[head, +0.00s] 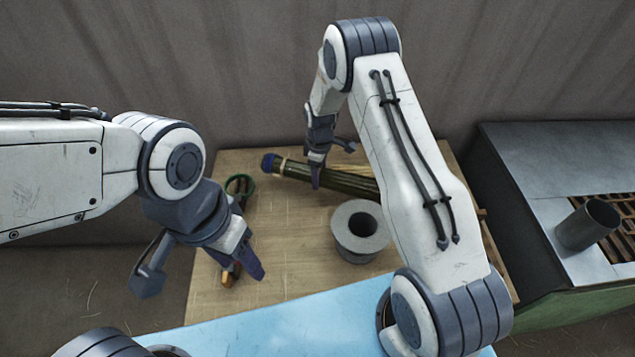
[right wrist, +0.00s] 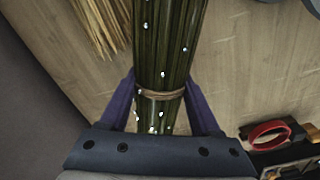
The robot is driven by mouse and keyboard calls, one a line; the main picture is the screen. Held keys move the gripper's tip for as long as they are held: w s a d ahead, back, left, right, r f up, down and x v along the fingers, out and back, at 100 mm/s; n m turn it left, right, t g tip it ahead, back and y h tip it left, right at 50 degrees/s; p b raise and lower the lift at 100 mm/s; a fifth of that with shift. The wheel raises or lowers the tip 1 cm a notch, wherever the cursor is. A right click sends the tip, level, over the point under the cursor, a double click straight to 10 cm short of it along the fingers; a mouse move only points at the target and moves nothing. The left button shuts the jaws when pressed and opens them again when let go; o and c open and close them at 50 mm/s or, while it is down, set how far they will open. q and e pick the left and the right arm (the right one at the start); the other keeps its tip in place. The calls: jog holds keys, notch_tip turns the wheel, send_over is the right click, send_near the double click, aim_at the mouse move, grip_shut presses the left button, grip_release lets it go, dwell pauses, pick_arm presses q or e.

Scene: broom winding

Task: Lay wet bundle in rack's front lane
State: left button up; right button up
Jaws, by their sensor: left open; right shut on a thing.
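The wet bundle is a sheaf of dark green stalks (head: 348,183) with a pale tie and bright water drops, clear in the right wrist view (right wrist: 168,50). It lies roughly level at the back of the wooden worktable (head: 290,225). My right gripper (head: 316,180) is shut around it, with one finger on each side near the tie in the right wrist view (right wrist: 160,108). My left gripper (head: 252,262) is open and empty above the table's left front part, away from the bundle. I cannot make out the rack or its front lane; my right arm covers part of the table.
Pale straw (right wrist: 98,30) lies beside the bundle. A grey spool (head: 345,245) stands mid-table. A green-ringed tool (head: 240,184) lies at the left and an orange-yellow object (head: 230,275) below my left gripper. A metal bench with a cylinder (head: 588,224) stands right. A blue surface (head: 290,318) is in front.

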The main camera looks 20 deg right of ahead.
aim_at(315, 194)
jog(key=shift+s+a+f, duration=0.2)
jog(key=shift+a+f, duration=0.25)
jog(key=shift+a, duration=0.15)
notch_tip(315, 194, down, 3)
jog(key=shift+f+p, duration=0.15)
jog(key=shift+p, duration=0.5)
jog(key=shift+f, duration=0.35)
jog(key=shift+f, duration=0.15)
jog(key=o, duration=1.4)
